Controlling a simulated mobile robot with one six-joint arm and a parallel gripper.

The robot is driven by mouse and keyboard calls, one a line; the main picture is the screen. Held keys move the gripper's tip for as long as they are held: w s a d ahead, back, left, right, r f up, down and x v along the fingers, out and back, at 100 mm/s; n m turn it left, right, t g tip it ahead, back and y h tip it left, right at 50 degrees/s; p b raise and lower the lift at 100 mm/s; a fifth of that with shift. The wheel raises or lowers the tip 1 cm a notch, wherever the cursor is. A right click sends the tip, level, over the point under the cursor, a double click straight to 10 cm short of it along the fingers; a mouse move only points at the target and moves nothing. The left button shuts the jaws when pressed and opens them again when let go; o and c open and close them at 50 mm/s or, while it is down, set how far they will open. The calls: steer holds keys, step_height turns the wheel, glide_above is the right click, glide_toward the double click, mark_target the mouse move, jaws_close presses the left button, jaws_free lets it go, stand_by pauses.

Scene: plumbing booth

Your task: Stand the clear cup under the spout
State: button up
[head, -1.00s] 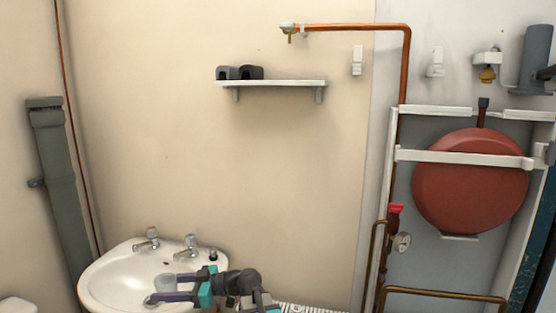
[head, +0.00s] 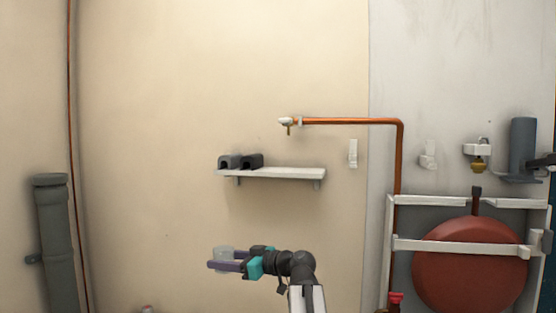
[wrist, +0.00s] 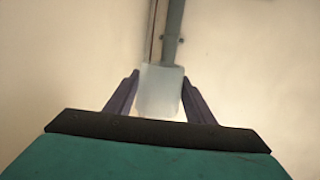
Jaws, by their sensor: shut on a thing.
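My gripper (head: 226,261) is shut on the clear cup (head: 223,254), with one purple finger on each side of it. The cup looks upright and is held in the air below and left of the shelf. In the wrist view the cup (wrist: 160,92) sits between the two fingers (wrist: 159,102). The spout (head: 288,127) is a small brass outlet at the left end of a copper pipe (head: 350,121) on the wall. It is above the white shelf (head: 290,174), well up and to the right of the cup.
A red round tank (head: 470,265) behind white rails is at the right. A grey pipe (head: 55,240) runs down the wall at the left.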

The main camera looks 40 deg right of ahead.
mark_target(289, 170)
steer(key=s+d+r+m+h+p, duration=0.1)
steer(key=s+d+r+h+p, duration=0.1)
steer(key=r, duration=0.8)
steer(key=s+d+r+m+t+h+p, duration=0.1)
steer(key=s+d+r, duration=0.4)
steer(key=r, duration=0.5)
steer(key=s+d+r+m+h+p, duration=0.2)
steer(key=d+r+p, duration=0.3)
steer(key=r, duration=0.5)
steer(key=shift+s+d+h, duration=0.3)
steer(key=shift+s+h, duration=0.1)
steer(key=shift+s, duration=0.35)
steer(key=shift+w+d, duration=0.2)
steer(key=shift+d, duration=0.1)
steer(key=shift+w+d+f, duration=0.1)
steer(key=shift+w+d, duration=1)
steer(key=shift+d, duration=0.65)
steer(key=shift+w+d+r, duration=0.1)
steer(key=shift+w+d, duration=0.95)
steer(key=shift+d, duration=0.65)
steer(key=shift+w+d+f, duration=0.1)
steer(key=shift+w+d, duration=1)
steer(key=shift+d, duration=0.65)
steer(key=shift+f, duration=0.55)
steer(key=o, duration=1.3)
steer(key=shift+c, duration=0.2)
